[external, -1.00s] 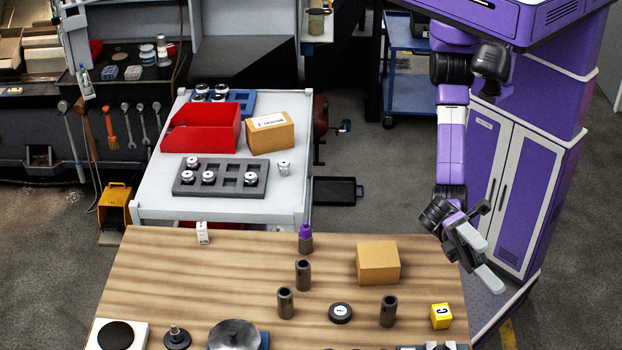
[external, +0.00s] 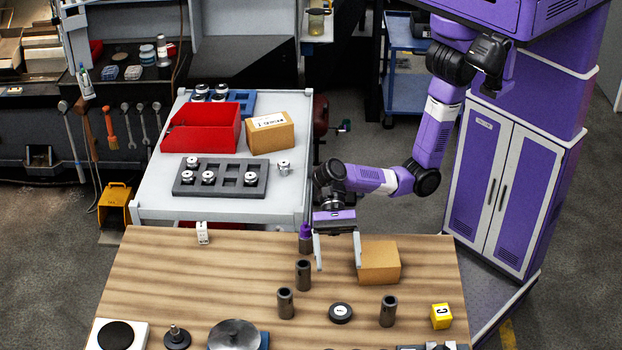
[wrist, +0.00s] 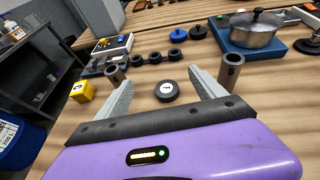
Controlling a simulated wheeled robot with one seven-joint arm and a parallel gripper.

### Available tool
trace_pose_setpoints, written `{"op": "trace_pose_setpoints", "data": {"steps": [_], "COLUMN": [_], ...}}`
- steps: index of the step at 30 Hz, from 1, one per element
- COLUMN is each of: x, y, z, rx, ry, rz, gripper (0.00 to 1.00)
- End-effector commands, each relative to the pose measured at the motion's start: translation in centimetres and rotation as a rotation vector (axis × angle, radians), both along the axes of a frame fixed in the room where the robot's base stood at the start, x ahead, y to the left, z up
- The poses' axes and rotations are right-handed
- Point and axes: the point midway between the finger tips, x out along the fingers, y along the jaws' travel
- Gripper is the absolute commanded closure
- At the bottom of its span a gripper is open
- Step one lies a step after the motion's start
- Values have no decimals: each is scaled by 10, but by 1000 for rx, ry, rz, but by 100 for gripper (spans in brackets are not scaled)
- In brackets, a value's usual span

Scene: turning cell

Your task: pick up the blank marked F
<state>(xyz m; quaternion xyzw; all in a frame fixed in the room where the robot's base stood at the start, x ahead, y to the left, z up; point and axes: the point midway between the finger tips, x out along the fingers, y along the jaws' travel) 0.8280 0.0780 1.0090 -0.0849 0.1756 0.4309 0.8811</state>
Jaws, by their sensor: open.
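A low black disc with a white label on top (external: 340,313) lies flat on the wooden table; it is the likely marked blank. It also shows in the wrist view (wrist: 167,92), between my fingers in the picture and beyond them. Its label carries a dark mark that is too small to read surely as F. My gripper (external: 338,267) is open and empty, pointing down over the far part of the table, left of the cardboard box. Its spread fingers show in the wrist view (wrist: 160,76), apart from the disc.
Dark hollow cylinders (external: 303,275) (external: 285,303) (external: 388,311) stand around the disc. A yellow cube marked C (external: 441,316) sits right. The table's left middle is clear.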

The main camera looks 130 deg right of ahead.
Motion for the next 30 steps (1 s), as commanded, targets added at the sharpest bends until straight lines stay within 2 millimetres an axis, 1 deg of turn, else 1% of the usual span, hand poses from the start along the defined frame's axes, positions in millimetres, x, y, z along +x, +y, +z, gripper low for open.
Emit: {"op": "trace_pose_setpoints", "data": {"steps": [12, 16, 23, 30], "x": [-1, 10, 18, 37], "y": [1, 13, 24, 48], "z": [-78, -81, -87, -100], "rx": [0, 0, 0, -1], "ry": [5, -1, 0, 0], "rz": [0, 3, 1, 3], "gripper": [21, 21, 21, 21]}}
